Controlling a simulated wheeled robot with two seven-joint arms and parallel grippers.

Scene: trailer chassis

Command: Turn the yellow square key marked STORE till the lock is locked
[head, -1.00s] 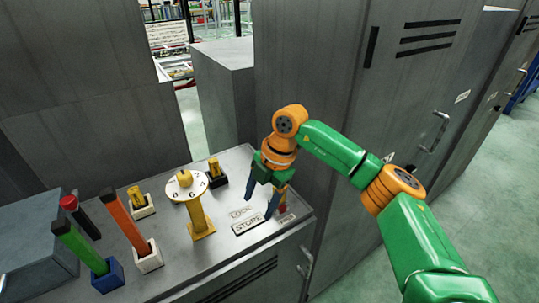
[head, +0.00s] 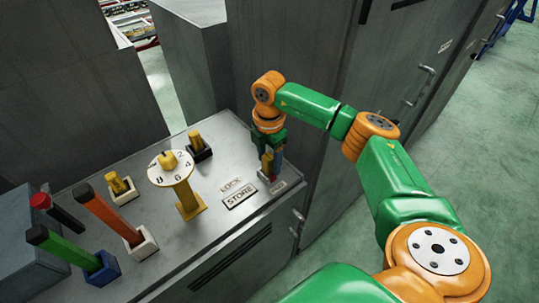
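A grey cabinet top (head: 215,225) carries a flat plate marked STORE (head: 239,197) and a plate marked LOCK (head: 230,187). My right gripper (head: 268,171) points down at the cabinet's right end, right of these plates. A yellow square key (head: 266,165) shows at its fingers, above a small pale base (head: 265,178). The fingers hide part of the key, and I cannot tell whether they grip it. No marking on the key is readable, and I cannot see the lock's state. My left gripper is not in view.
A yellow stand with a numbered white dial (head: 160,177) is left of the plates. Yellow pieces stand in a white holder (head: 125,194) and a black holder (head: 200,154). Orange (head: 105,210) and green (head: 60,245) bars lean at left. A tall grey locker (head: 300,80) rises behind the gripper.

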